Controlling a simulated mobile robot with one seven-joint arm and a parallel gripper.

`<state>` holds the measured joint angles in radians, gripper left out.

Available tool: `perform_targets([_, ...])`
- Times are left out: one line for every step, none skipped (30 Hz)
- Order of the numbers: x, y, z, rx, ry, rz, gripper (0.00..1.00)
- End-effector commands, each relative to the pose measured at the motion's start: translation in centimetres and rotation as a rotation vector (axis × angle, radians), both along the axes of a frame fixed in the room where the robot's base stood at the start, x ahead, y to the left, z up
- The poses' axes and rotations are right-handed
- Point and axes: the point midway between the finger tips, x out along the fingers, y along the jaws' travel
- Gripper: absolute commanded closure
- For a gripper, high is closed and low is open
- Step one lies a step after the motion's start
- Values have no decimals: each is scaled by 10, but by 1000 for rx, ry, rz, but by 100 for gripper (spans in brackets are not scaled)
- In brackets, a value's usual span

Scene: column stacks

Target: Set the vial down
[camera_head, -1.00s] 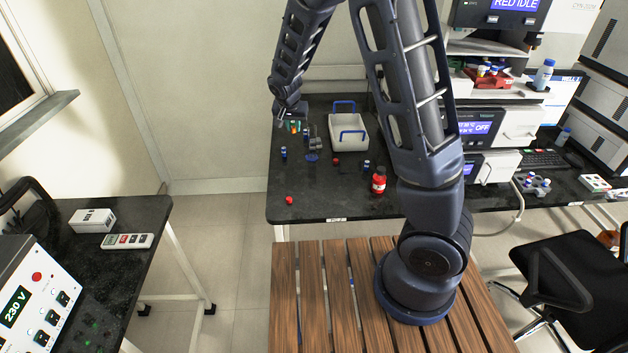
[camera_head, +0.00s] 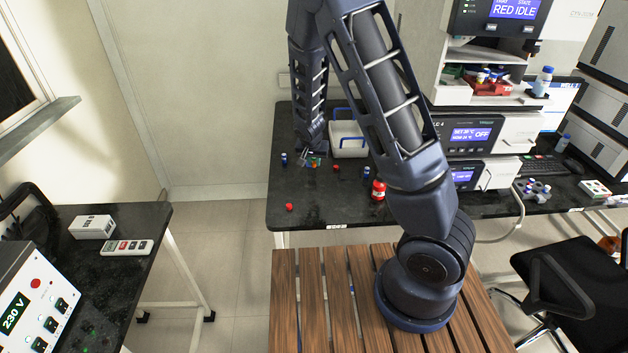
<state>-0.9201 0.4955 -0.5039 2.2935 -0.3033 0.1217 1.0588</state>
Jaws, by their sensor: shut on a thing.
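My gripper (camera_head: 309,161) is low over the back left part of the dark bench, pointing down, beside the white tray. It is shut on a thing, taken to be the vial. Small teal and orange bits show at its fingertips, too small to tell which belong to the vial. I cannot tell whether the vial touches the bench. The arm hides the bench behind the gripper.
A blue-capped vial (camera_head: 283,159) stands left of the gripper. A red cap (camera_head: 336,169), another small blue vial (camera_head: 365,172) and a red bottle (camera_head: 378,191) are to its right. The white tray (camera_head: 350,150) is partly hidden. The front left bench (camera_head: 315,208) is mostly clear, with a red piece (camera_head: 289,207).

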Motion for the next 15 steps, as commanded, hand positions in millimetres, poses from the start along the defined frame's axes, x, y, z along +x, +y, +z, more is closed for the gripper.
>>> perform_targets([-1,-1,-11,-3,3,-1,100])
perform_targets([0,-1,-15,-3,3,-2,100])
perform_targets([0,-1,-22,-4,2,-1,100])
perform_targets([0,-1,-27,-4,2,-1,100])
perform_targets([0,-1,-31,-4,2,-1,100])
perform_targets([0,-1,-37,-2,2,-1,100])
perform_targets([0,-1,-40,-2,2,-1,100])
perform_targets([0,-1,-43,-2,2,-2,100])
perform_targets([0,-1,-46,-1,1,-2,100])
perform_targets([0,-1,-49,-1,0,-2,100])
perform_targets([0,-1,-51,-2,0,-1,100])
perform_targets([0,-1,-52,-1,0,-1,100])
perform_targets([0,-1,-53,-1,0,-1,100])
perform_targets([0,-1,-54,-1,0,-1,100])
perform_targets([0,0,-55,-1,0,-1,100])
